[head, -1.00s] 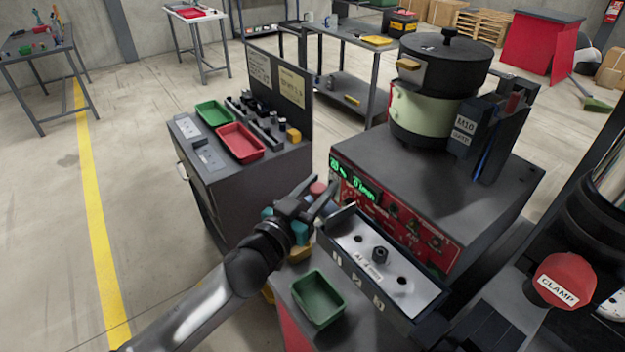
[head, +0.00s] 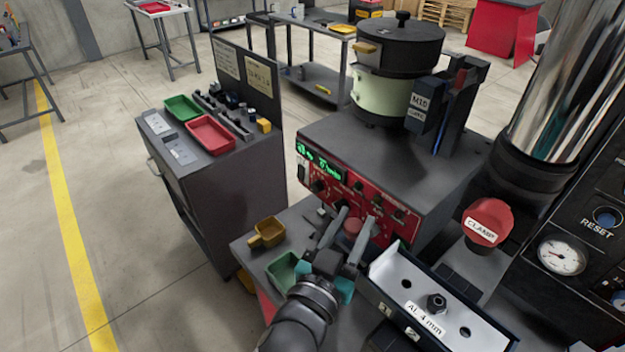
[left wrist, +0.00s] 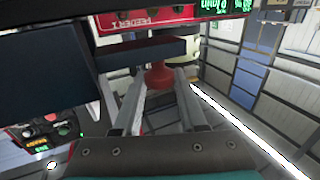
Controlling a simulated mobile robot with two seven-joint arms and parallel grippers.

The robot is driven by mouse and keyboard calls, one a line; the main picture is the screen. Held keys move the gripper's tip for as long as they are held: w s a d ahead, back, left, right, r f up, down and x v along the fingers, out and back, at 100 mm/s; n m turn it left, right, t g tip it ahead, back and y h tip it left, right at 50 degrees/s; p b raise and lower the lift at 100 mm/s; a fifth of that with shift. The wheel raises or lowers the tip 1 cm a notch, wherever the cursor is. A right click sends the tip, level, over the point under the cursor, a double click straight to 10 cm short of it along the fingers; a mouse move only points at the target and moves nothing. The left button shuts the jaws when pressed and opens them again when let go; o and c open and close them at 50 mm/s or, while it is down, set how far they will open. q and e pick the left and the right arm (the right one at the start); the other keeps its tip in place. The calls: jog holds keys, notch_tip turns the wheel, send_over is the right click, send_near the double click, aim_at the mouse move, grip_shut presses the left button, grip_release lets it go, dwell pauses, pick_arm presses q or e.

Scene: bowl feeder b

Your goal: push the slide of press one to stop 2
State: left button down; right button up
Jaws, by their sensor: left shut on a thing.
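The slide of press one is likely the long white plate (head: 393,268) labelled "AL 4 mm", in a dark frame at lower right in the head view. It has a dark bolt and holes. A red knob (head: 353,228) stands at the plate's left end. My left gripper (head: 352,222) is shut on this knob, one finger on each side; in the left wrist view the knob (left wrist: 158,76) sits between the fingertips. How the knob joins the slide is hidden. My right gripper is not in view.
The red feeder panel (head: 350,195) stands close behind the gripper, with a round bowl (head: 380,98) on top. A green tray (head: 283,270) and a yellow scoop (head: 266,232) lie to the left. A red CLAMP button (head: 488,220) and a gauge (head: 562,256) are at right.

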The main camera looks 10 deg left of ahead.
pick_arm(q)
jog(key=shift+a+f, duration=0.15)
jog(key=shift+a, duration=0.15)
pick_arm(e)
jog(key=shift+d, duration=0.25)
pick_arm(q)
jog(key=c, duration=0.7)
grip_release()
jog(key=shift+s, duration=0.15)
jog(key=shift+o, duration=1.2)
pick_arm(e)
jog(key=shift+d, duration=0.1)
pick_arm(q)
jog(key=shift+s+d, duration=0.1)
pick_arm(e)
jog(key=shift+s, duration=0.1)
pick_arm(q)
jog(key=shift+s+d, duration=0.1)
jog(key=shift+s, duration=0.2)
jog(key=b+v, duration=0.1)
jog(key=v, duration=1.4)
jog(key=shift+r, duration=0.2)
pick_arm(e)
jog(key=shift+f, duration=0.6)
pick_arm(q)
jog(key=shift+a, duration=0.35)
